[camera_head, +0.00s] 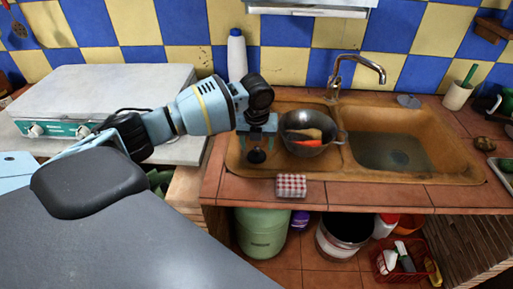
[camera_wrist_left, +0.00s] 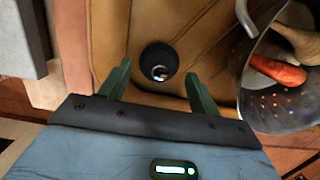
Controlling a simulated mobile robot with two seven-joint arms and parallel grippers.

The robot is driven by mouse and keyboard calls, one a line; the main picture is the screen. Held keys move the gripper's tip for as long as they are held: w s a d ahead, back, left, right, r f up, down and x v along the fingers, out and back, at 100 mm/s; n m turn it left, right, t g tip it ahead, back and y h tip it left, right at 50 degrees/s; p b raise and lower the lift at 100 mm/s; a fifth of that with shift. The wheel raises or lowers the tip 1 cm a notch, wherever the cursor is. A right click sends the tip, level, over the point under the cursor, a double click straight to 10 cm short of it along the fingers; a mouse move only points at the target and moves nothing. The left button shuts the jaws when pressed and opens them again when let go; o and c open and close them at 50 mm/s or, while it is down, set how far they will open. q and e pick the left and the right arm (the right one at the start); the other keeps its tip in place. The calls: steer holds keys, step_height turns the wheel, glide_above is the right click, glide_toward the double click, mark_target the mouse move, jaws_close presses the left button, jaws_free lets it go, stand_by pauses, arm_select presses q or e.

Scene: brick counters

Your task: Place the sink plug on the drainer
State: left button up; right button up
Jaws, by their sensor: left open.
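A small black round piece with a shiny middle, which looks like the sink plug (camera_head: 256,156), is at the left part of the sink unit, over the tan ridged drainer (camera_head: 237,160). It also shows in the left wrist view (camera_wrist_left: 159,58), just beyond and between the fingertips, with gaps on both sides. My left gripper (camera_head: 257,143) points down above it, open and empty. I cannot tell the exact height between fingertips and plug. My right gripper is not in view.
A metal colander (camera_head: 311,147) with orange and tan items sits close right of the left gripper. A faucet (camera_head: 355,68) and basin (camera_head: 395,150) lie further right. A grey disc (camera_head: 408,101) lies behind the basin.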

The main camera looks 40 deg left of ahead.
mark_target(257, 158)
arm_select(q)
step_height(257, 158, up, 10)
steer(key=s, duration=0.1)
steer(key=shift+d+f+p, duration=0.25)
steer(key=shift+d+p, duration=0.05)
steer(key=shift+d, duration=0.05)
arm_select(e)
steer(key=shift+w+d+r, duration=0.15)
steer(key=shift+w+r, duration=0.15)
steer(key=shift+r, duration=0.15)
